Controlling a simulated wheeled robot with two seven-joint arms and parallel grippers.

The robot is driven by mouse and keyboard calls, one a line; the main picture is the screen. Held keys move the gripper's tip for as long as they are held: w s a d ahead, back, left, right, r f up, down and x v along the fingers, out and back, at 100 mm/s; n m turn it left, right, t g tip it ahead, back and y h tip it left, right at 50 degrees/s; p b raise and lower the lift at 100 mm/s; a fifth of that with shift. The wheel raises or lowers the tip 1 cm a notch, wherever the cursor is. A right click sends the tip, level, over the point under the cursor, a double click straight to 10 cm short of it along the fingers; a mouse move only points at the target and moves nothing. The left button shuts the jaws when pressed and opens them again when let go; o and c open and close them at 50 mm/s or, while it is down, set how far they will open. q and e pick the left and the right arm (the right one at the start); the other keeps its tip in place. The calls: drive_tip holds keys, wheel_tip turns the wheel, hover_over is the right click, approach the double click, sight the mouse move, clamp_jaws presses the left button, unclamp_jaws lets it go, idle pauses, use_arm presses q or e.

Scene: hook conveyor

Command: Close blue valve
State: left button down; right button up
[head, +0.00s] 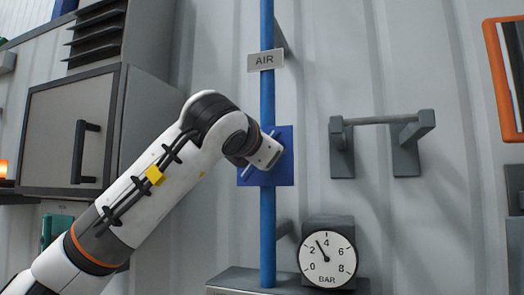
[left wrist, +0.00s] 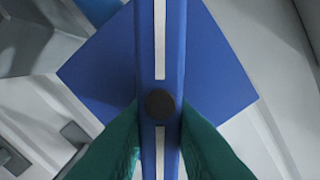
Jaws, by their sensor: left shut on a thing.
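The blue valve has a square blue plate (head: 285,168) on a vertical blue pipe (head: 267,220) under an AIR label. Its bar handle (left wrist: 160,50), blue with a light stripe and a dark round hub (left wrist: 160,104), runs straight up the left wrist view. In the head view the handle looks slanted, lower left to upper right, mostly hidden behind my gripper. My left gripper (head: 266,152) is at the plate. In the left wrist view its green fingers (left wrist: 160,130) are shut on the handle, one each side near the hub. My right gripper is not in view.
A pressure gauge (head: 327,256) marked BAR stands right of the pipe, its needle between 2 and 4. A grey bracket with a bar (head: 382,120) juts from the wall at right. A grey cabinet (head: 70,130) is at left. An orange-framed panel (head: 492,75) is at far right.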

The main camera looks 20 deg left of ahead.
use_arm(q)
drive_tip(key=m, duration=0.3)
drive_tip(key=m+b, duration=0.1)
drive_tip(key=m, duration=0.1)
drive_tip(key=shift+d+f+m, duration=0.25)
drive_tip(key=shift+f+m, duration=0.05)
drive_tip(key=shift+f, duration=0.05)
drive_tip(key=m, duration=0.4)
drive_tip(key=shift+d+f+m, duration=0.1)
drive_tip(key=shift+f+m, duration=0.2)
drive_tip(key=shift+f, duration=0.05)
drive_tip(key=c, duration=1.3)
unclamp_jaws()
drive_tip(key=s+b, duration=0.5)
drive_tip(key=s, duration=0.7)
drive_tip(key=shift+a, duration=0.2)
